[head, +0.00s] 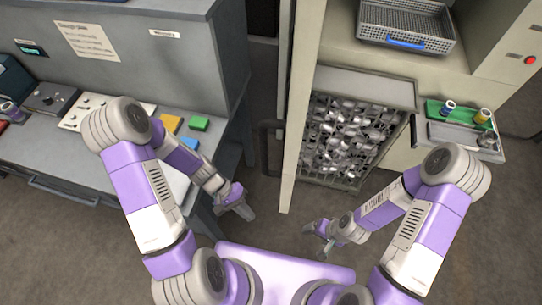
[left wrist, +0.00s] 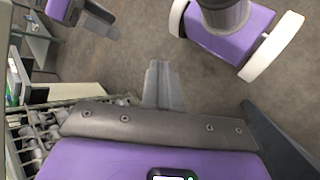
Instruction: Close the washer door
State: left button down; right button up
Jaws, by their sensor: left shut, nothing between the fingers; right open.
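The washer is the cream cabinet (head: 335,38) right of centre in the head view, its front opening uncovered. A rack full of metal parts (head: 345,140) shows inside it; the rack is also at lower left in the left wrist view (left wrist: 28,135). The washer door (head: 297,150) looks open, a tall cream panel seen nearly edge-on at the opening's left side. A dark handle (head: 268,150) is on its left face. My left gripper (head: 247,212) is shut and empty, low and left of the door, apart from it. My right gripper (head: 324,247) is open and empty, in front of the opening.
A grey bench (head: 60,165) with coloured blocks (head: 185,125) stands left. A wire basket (head: 408,28) sits above the opening. A side shelf (head: 465,140) with a green mat and small spools is at right. Bare floor (head: 275,215) lies between my grippers.

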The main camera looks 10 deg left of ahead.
pick_arm(q)
jog(key=w+a+r+m+t+h+p, duration=0.1)
jog(key=w+a+r+h, duration=0.15)
jog(key=r, duration=0.55)
jog(key=w+a+r+m+t+h, duration=0.15)
jog(key=r+h, duration=0.25)
jog(key=r, duration=0.5)
jog(key=w+a+r+t+h+p, duration=0.1)
jog(key=w+a+r+t+h, duration=0.15)
jog(key=r, duration=0.55)
jog(key=d, duration=1.3)
jog(key=shift+w+f+g+h, duration=0.2)
jog(key=shift+g+h, duration=0.1)
jog(key=shift+g, duration=0.1)
jog(key=shift+d, duration=0.2)
